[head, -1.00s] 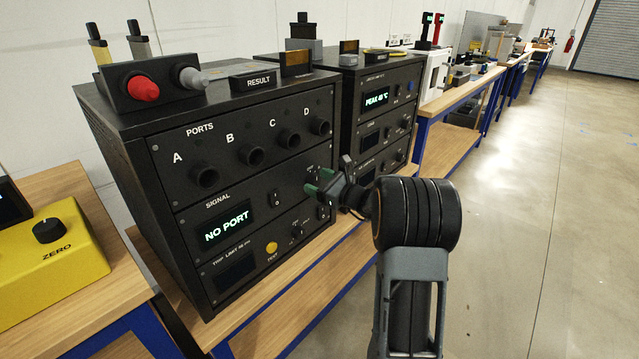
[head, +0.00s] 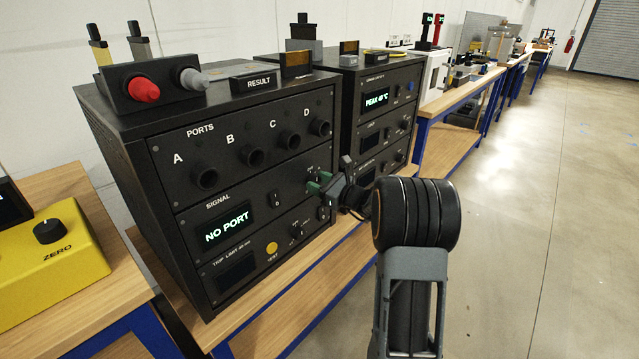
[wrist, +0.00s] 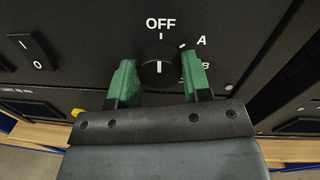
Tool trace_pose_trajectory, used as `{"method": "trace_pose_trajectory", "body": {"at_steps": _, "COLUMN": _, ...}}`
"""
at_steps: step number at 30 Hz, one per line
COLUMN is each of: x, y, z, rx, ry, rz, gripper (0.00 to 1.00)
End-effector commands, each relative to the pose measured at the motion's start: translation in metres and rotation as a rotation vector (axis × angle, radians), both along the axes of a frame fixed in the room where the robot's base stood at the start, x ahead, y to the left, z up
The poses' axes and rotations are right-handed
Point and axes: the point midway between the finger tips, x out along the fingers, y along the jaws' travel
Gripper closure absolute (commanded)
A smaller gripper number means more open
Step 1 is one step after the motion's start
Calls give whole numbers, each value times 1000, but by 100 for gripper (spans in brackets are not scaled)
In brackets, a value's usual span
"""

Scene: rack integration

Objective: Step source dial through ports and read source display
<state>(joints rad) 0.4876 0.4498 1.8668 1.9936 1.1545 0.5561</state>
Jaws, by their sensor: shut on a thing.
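The source dial (wrist: 159,66) is a round black knob on the dark panel, with OFF above it and A and B to its right in the wrist view. Its white line is vertical, in line with the OFF mark. My gripper (head: 317,183) has green fingers, one on each side of the dial, shut on it. In the head view the gripper hides the dial. The source display (head: 228,226) under SIGNAL reads NO PORT in green-white letters.
Ports A to D (head: 204,177) run along the panel above and look empty. A rocker switch (wrist: 33,51) sits left of the dial. A second rack (head: 383,110) stands close on the right.

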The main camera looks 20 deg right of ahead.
Motion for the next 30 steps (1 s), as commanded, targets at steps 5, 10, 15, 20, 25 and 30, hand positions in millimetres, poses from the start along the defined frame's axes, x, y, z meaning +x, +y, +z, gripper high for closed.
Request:
{"method": "trace_pose_trajectory", "body": {"at_steps": 5, "x": 0, "y": 0, "z": 2, "rx": 74, "ry": 34, "rz": 0, "gripper": 79}}
{"method": "trace_pose_trajectory", "body": {"at_steps": 10, "x": 0, "y": -1, "z": 3, "rx": 194, "ry": 91, "rz": 0, "gripper": 79}}
{"method": "trace_pose_trajectory", "body": {"at_steps": 15, "x": 0, "y": -1, "z": 3, "rx": 336, "ry": 155, "rz": 1, "gripper": 79}}
{"method": "trace_pose_trajectory", "body": {"at_steps": 20, "x": 1, "y": -1, "z": 3, "rx": 463, "ry": 213, "rz": 0, "gripper": 79}}
{"method": "trace_pose_trajectory", "body": {"at_steps": 25, "x": 1, "y": -2, "z": 2, "rx": 580, "ry": 266, "rz": -1, "gripper": 79}}
{"method": "trace_pose_trajectory", "body": {"at_steps": 30, "x": 1, "y": -2, "z": 1, "rx": 669, "ry": 306, "rz": 0, "gripper": 79}}
